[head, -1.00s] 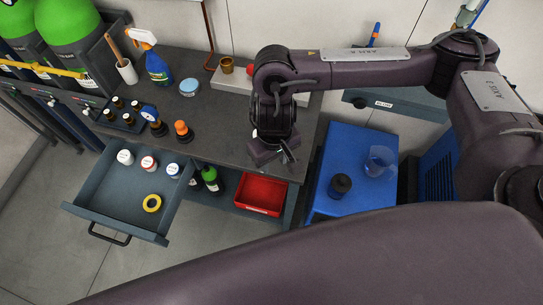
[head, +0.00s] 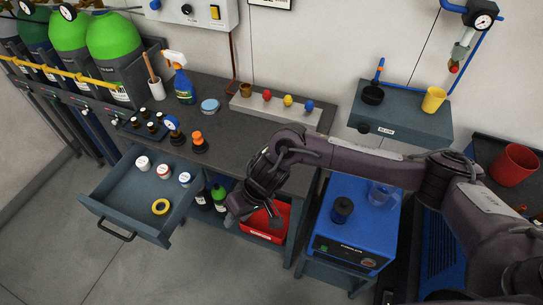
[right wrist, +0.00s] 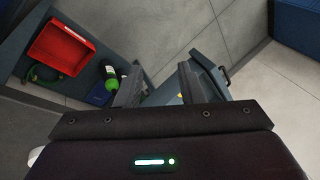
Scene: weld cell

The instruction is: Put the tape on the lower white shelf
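The tape is a yellow ring (head: 161,206) lying flat in the open grey-blue drawer (head: 112,197) at the left of the head view. My right gripper (head: 236,214) is in front of the bench, to the right of the drawer and apart from the tape. In the right wrist view its two fingers (right wrist: 160,86) stand apart with nothing held between them. No clearly white shelf shows. My left gripper is out of view.
Three jars (head: 163,171) stand in the drawer. Below the bench top (head: 235,148) are bottles (head: 218,196) and a red bin (head: 262,234), close to my right gripper. A blue machine (head: 352,238) stands to the right. A grey-blue wall shelf (head: 430,122) holds cups.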

